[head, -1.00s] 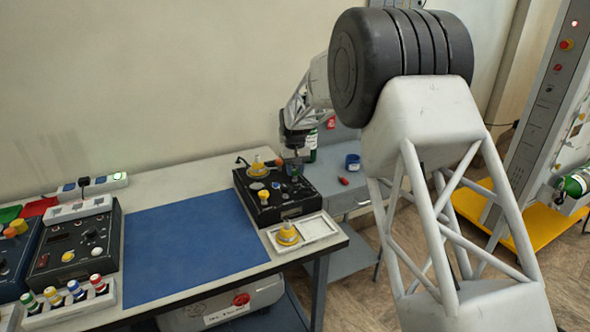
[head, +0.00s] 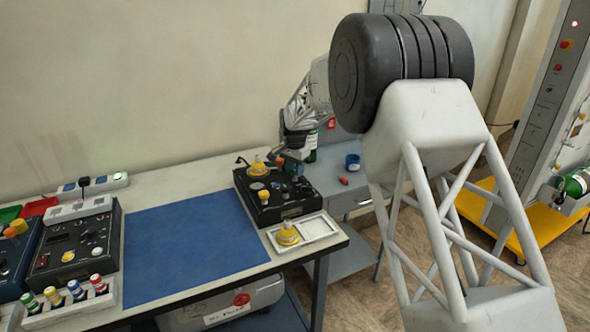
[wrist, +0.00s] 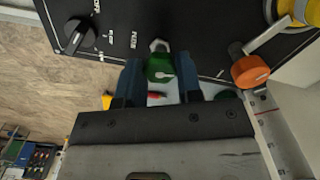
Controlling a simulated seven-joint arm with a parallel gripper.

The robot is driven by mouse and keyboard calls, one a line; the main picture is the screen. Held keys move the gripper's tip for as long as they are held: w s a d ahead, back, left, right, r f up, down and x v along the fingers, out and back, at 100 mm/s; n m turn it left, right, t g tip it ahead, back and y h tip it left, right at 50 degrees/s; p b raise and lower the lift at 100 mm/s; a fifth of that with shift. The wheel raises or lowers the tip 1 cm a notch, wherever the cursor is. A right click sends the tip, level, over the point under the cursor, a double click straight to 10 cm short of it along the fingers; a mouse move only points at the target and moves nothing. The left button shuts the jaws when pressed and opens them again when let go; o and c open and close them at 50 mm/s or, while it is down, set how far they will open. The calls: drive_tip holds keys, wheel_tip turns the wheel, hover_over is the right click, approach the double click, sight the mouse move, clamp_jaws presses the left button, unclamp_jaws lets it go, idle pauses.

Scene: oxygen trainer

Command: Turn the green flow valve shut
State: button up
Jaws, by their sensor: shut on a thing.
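The green flow valve (wrist: 160,67) shows in the wrist view as a green knob with a pale mark, at the edge of the black trainer panel (wrist: 150,22). The fingers of my gripper (wrist: 160,82) stand on either side of it and are shut on it. In the head view, my gripper (head: 294,166) is at the back right of the black trainer box (head: 275,212). There the gripper and its wrist hide the valve.
A black knob (wrist: 78,36) and an orange knob (wrist: 250,71) flank the valve. A yellow-based fitting (head: 258,170) stands on the box. Another (head: 288,235) sits in a white tray (head: 320,227) in front. A blue mat (head: 190,245) lies clear at left.

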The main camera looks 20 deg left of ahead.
drive_tip(key=shift+m, duration=1.1)
drive_tip(key=o, duration=0.9)
drive_tip(key=shift+o, duration=0.2)
drive_tip(key=shift+r, duration=0.1)
drive_tip(key=shift+r, duration=3.85)
